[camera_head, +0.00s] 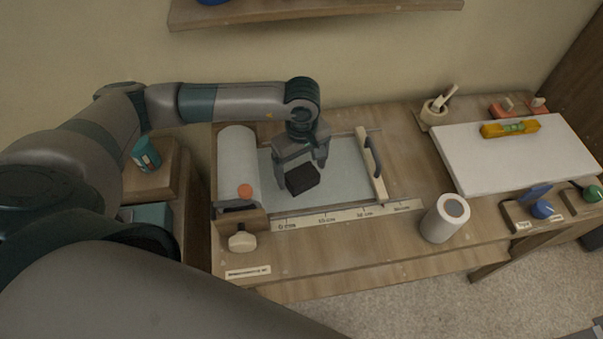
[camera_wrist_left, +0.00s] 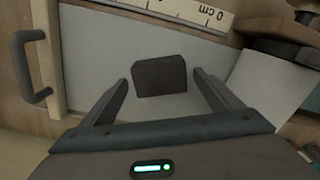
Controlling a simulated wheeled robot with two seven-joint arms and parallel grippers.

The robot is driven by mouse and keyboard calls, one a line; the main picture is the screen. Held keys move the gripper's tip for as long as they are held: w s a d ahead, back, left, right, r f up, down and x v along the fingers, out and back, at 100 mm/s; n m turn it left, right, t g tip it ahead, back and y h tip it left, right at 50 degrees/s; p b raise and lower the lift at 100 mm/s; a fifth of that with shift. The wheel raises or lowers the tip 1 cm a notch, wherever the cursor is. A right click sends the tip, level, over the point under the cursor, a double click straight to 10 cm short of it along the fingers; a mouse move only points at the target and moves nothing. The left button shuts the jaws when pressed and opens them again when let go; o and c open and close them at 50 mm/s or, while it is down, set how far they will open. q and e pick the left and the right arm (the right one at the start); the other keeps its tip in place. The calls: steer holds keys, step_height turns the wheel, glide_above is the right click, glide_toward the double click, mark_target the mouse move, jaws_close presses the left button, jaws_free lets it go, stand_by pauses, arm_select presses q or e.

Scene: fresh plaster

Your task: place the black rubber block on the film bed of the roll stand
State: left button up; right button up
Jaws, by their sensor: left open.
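The black rubber block (camera_head: 302,180) sits on the pale film bed (camera_head: 345,165) of the roll stand, near the roll side. In the left wrist view the block (camera_wrist_left: 160,76) lies between my left fingers and a little ahead of them, with a gap on both sides. My left gripper (camera_head: 302,172) is open above and around the block, pointing down. It also shows in the left wrist view (camera_wrist_left: 163,95). The roll stand has a white film roll (camera_head: 238,160) at its left and a wooden bar with a dark handle (camera_head: 372,158) at its right. My right gripper is not in view.
A centimetre scale (camera_head: 335,216) runs along the front of the bed. A grey-white cylinder (camera_head: 445,218) stands to the right. A white board with a yellow level (camera_head: 510,128) lies further right. A wooden knob (camera_head: 242,241) sticks out at the front left.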

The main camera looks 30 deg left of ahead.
mark_target(302, 173)
arm_select(q)
step_height(302, 173, up, 10)
steer(key=b, duration=0.4)
stand_by(0.4)
